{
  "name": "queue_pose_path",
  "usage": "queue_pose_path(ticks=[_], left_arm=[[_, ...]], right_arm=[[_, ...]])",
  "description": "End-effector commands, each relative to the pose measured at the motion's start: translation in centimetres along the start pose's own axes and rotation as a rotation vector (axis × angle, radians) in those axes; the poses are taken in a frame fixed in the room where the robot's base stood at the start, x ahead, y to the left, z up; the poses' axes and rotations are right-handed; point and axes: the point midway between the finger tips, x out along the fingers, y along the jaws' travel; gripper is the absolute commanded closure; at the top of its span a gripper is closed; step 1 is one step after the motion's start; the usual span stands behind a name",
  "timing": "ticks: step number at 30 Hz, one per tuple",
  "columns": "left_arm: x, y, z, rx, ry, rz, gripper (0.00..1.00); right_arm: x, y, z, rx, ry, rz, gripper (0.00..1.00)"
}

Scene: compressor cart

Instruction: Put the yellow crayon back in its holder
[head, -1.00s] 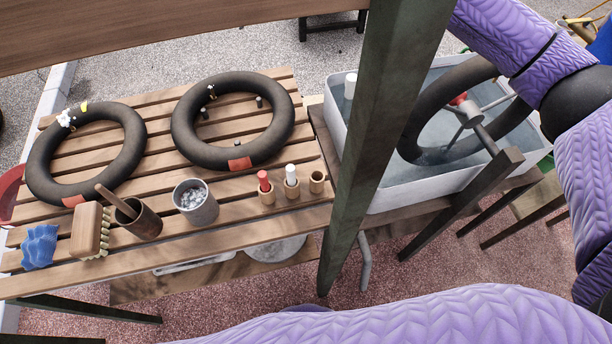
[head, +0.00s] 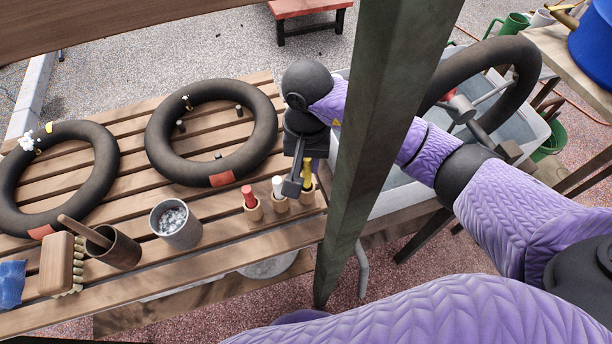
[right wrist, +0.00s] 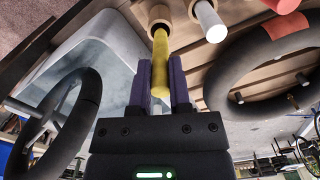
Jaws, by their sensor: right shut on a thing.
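The yellow crayon (head: 307,172) is held by my right gripper (head: 299,180) above the rightmost of three small wooden holders (head: 307,194) on the slatted table. In the right wrist view, the purple fingers of my gripper (right wrist: 160,88) are shut on the crayon (right wrist: 160,58). Its far end overlaps the dark mouth of its wooden holder (right wrist: 159,15). I cannot tell how far inside it is. My left gripper is out of view.
The two holders beside it contain a red crayon (head: 249,193) and a white crayon (head: 278,184). A grey cup (head: 178,232), a brown cup (head: 118,252) and a brush (head: 58,262) stand left. A dark green post (head: 372,165) rises close to the right.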

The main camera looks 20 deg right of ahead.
Motion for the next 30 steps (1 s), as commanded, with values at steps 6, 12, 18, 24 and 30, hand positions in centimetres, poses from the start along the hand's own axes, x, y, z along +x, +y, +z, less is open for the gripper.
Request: queue_pose_path(ticks=[6, 12, 18, 24, 30], left_arm=[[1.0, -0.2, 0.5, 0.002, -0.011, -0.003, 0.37], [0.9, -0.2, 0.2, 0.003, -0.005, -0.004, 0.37], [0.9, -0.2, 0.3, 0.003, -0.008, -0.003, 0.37], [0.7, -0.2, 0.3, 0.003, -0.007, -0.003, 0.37], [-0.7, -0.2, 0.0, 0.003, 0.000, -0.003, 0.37]], right_arm=[[3.9, 0.1, 0.1, -0.001, -0.007, 0.007, 1.00], [3.6, 0.1, 0.0, -0.002, -0.004, 0.005, 0.64], [3.5, 0.1, 0.0, -0.002, -0.002, 0.002, 0.42], [3.1, 0.0, -0.1, -0.002, 0.001, 0.001, 0.42], [-1.9, 0.0, -0.2, -0.003, 0.008, -0.001, 0.42]])
